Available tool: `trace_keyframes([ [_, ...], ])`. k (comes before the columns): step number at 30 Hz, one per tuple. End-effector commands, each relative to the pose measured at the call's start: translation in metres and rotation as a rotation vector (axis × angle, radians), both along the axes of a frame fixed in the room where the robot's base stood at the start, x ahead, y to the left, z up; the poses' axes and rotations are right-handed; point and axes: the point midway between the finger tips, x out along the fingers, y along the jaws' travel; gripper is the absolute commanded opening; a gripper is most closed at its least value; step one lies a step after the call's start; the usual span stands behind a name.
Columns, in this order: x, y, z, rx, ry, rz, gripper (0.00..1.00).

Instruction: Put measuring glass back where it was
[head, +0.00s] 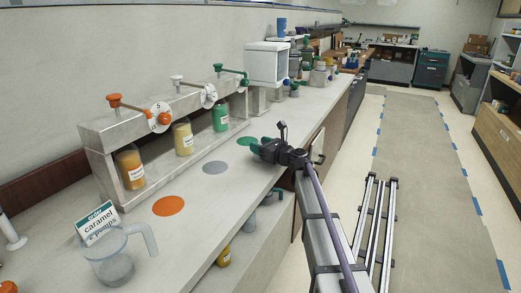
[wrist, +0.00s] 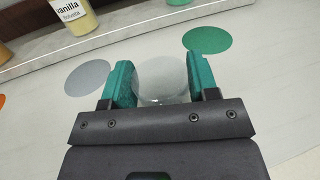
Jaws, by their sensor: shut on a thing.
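My gripper (head: 264,152) is over the counter near its front edge, just right of the green disc. In the wrist view, its teal fingers (wrist: 161,85) are shut on a clear, round-rimmed glass, which I take to be the measuring glass (wrist: 162,78). In the head view the gripper hides the glass. I cannot tell whether its base touches the counter. The grey disc (wrist: 88,78) lies beyond the left finger and the green disc (wrist: 207,40) beyond the right finger; both are bare. A clear jug with a handle (head: 112,262) stands at the front left.
An orange disc (head: 168,206) lies bare on the counter (head: 190,235). Behind the discs is a pump rack (head: 95,140) with orange, yellow and green bottles. A caramel order sign (head: 98,224) stands behind the jug. A white box-shaped machine (head: 268,64) stands farther back.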

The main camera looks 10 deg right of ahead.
Motion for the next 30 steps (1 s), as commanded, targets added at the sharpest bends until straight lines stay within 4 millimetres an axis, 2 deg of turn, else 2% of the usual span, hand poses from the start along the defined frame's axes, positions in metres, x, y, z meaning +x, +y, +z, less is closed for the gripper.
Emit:
trace_keyframes([
  [4, 0.0, 0.0, -0.005, 0.0, 0.0, 0.0, 0.25],
  [5, 0.0, 0.0, -0.003, 0.0, 0.0, 0.0, 0.57],
  [12, 0.0, 0.0, -0.003, 0.0, 0.0, 0.0, 0.8],
  [18, 0.0, 0.0, -0.002, 0.0, 0.0, 0.0, 0.8],
  [21, -0.001, 0.0, 0.004, 0.0, 0.0, 0.0, 0.8],
  [26, -0.028, -0.019, 0.001, 0.0, 0.0, -0.002, 0.8],
  [30, -0.06, -0.044, 0.001, 0.0, 0.0, -0.003, 0.8],
])
